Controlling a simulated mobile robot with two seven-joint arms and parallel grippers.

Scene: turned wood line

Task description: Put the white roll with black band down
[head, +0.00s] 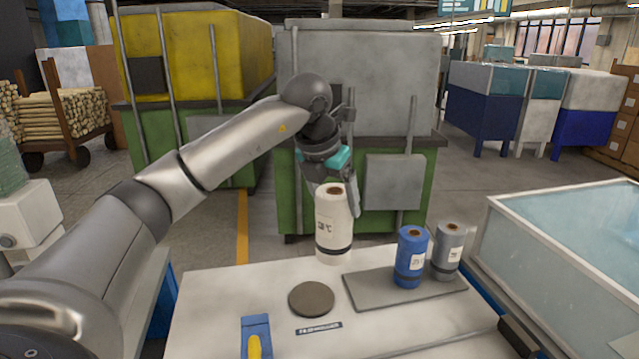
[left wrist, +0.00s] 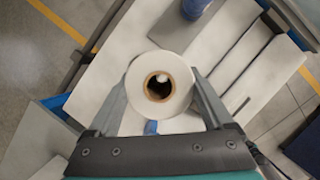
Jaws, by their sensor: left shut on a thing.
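The white roll with black band (head: 333,228) is upright in the head view, at the far edge of the white table. My left gripper (head: 334,192) is shut on it from above and behind. In the left wrist view the roll (left wrist: 160,112) shows end-on, its brown core facing the camera, between the two fingers of the gripper (left wrist: 160,100). Whether its base touches the table (head: 230,300) I cannot tell. My right gripper is not in view.
A blue roll (head: 411,258) and a grey roll (head: 448,252) stand on a grey mat (head: 375,297) at right. A dark round disc (head: 311,299) lies left of the mat. A blue and yellow tool (head: 255,338) lies in front. A glass-sided bin (head: 560,250) stands at right.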

